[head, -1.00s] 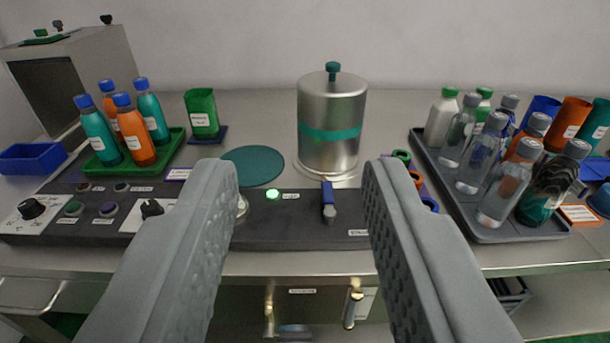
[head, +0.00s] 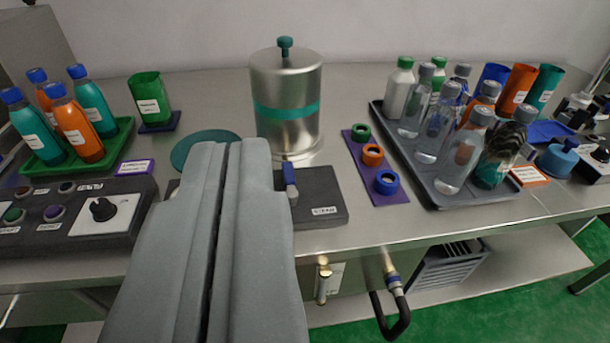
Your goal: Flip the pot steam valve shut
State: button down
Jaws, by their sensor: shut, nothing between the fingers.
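The steel pot (head: 287,85) with a teal band and teal lid knob stands on the steel bench, upright. In front of it a blue valve lever (head: 290,181) sticks out of a dark panel (head: 325,190) that bears a label reading something like "STEAM". The lever points back toward the pot. My gripper (head: 243,150) is shut and empty, its fingers just left of the lever in the picture. Whether they touch the lever, I cannot tell. The fingers hide the panel's left part.
A tray (head: 440,198) of several bottles stands at the right. Colored rings lie on a purple mat (head: 393,196) between. A green tray (head: 112,146) with bottles and a knob panel (head: 65,238) are at the left. A teal disc (head: 190,150) lies left of the pot.

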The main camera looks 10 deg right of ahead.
aim_at(290, 182)
jog(key=w+d+f+g+y, duration=0.2)
jog(key=w+d+f+g, duration=0.2)
jog(key=w, duration=0.4)
jog(key=w+d+f+g+y, duration=0.2)
jog(key=w+d+f+g, duration=0.2)
jog(key=w+d+f, duration=0.3)
jog(key=w+d+f+n+g+y, duration=0.1)
jog(key=w+d+f+g, duration=0.3)
jog(key=w, duration=0.6)
jog(key=shift+w+d+f+y, duration=0.2)
jog(key=shift+d+f+y, duration=0.3)
jog(key=shift+d+f, duration=0.3)
jog(key=shift+a+f, duration=0.1)
jog(key=x, duration=0.9)
jog(key=shift+a+f, duration=0.2)
jog(key=shift+f, duration=0.1)
jog(key=shift+a+f, duration=0.1)
jog(key=shift+a, duration=1)
jog(key=shift+w+a, duration=0.1)
jog(key=shift+a, duration=0.85)
